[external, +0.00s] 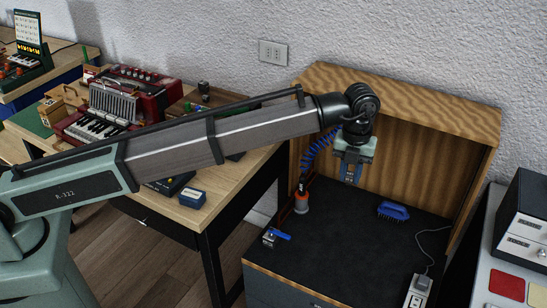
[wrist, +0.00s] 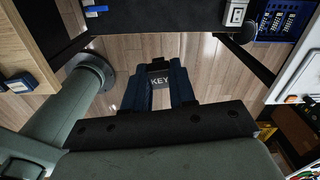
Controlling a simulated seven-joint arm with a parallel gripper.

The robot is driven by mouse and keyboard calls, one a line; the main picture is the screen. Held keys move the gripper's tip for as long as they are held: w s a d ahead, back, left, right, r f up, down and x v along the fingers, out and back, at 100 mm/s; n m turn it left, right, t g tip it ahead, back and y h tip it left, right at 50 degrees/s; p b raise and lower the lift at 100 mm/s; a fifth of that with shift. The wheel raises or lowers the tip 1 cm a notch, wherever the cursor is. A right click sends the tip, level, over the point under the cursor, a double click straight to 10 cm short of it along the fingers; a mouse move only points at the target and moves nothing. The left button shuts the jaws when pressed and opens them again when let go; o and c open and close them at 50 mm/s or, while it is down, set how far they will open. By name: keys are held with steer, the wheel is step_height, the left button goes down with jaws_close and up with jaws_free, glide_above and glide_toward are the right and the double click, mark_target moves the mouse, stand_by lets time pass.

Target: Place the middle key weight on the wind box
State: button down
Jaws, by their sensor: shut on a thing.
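My gripper (external: 351,172) hangs over the dark floor of the open wooden booth (external: 403,112), well above it. In the wrist view my gripper (wrist: 160,90) is shut on a small grey block marked KEY (wrist: 160,78), a key weight. I cannot tell from its label whether it is the middle one. In the external view the block is too small to make out between the fingers. No label shows which thing is the wind box; the booth may be it, but I cannot tell.
On the booth floor are a blue brush (external: 393,211), a blue-handled valve (external: 273,236) and an orange-based nozzle (external: 302,203) with a blue coiled hose. A red accordion (external: 105,110) and a small blue box (external: 193,198) are on the left table. The booth floor's middle is clear.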

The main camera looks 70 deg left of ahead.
step_height(320, 180, up, 13)
steer(key=s+a+n, duration=0.2)
steer(key=a, duration=0.7)
steer(key=s+a+n, duration=0.2)
steer(key=a, duration=0.8)
steer(key=n, duration=1.2)
glide_above(192, 97)
steer(key=shift+d+f, duration=0.15)
steer(key=shift+f, duration=7.25)
steer(key=shift+f, duration=0.1)
